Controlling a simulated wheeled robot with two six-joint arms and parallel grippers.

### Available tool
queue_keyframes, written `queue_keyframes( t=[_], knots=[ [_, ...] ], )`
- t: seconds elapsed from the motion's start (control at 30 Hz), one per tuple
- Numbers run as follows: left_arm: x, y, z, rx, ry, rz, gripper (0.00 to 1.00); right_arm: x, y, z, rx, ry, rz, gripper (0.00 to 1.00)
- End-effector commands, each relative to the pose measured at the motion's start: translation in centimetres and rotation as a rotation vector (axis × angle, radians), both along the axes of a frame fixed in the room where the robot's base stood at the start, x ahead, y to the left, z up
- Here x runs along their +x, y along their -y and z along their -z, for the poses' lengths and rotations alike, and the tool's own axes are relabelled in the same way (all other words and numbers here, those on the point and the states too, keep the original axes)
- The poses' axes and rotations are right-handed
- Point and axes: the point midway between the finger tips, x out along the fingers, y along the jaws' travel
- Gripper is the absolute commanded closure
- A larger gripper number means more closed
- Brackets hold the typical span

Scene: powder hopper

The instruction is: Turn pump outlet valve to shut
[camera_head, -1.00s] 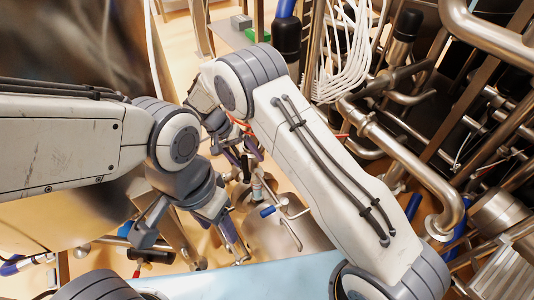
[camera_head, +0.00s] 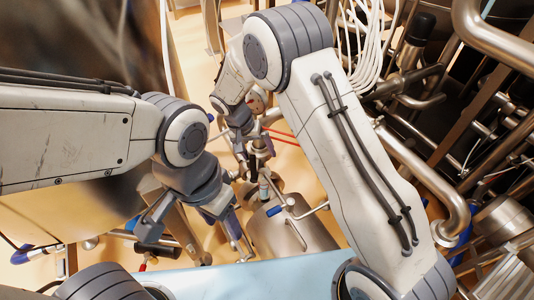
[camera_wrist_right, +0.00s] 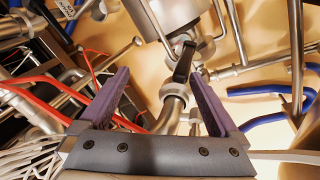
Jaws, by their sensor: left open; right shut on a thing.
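A black lever handle (camera_wrist_right: 184,62) stands on a valve on a steel pipe in the right wrist view. It lies between the purple fingers of my right gripper (camera_wrist_right: 160,75), close to the right finger. My right gripper (camera_head: 256,158) is shut on this handle, though a gap shows at the left finger. In the head view the handle is hard to make out behind my gripper. My left gripper (camera_head: 238,242) is open and empty, lower down and left of a steel vessel (camera_head: 300,235).
A blue-tipped lever (camera_head: 275,211) sits by the vessel, near my left gripper. Steel pipes (camera_head: 420,175) and white cables (camera_head: 362,50) crowd the right side. Red hoses (camera_wrist_right: 40,95) and blue hoses (camera_wrist_right: 260,120) pass near my right gripper. Bare floor (camera_head: 195,50) shows behind.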

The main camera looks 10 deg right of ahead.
Motion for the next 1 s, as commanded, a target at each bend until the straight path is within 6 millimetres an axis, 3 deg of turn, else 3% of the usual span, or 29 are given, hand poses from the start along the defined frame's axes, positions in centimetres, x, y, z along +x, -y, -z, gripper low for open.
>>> queue_keyframes(
  t=[0.03,1.0],
  knots=[
    [0.0,0.0,-0.5,0.0,0.0,0.0,0.43,-0.2,0.7,-0.6,-0.017,-0.01,0.004,0.43],
    [0.0,0.0,-5.7,0.0,0.0,0.0,0.43,-0.1,0.0,-7.3,-0.008,-0.008,-0.002,0.43]
  ],
)
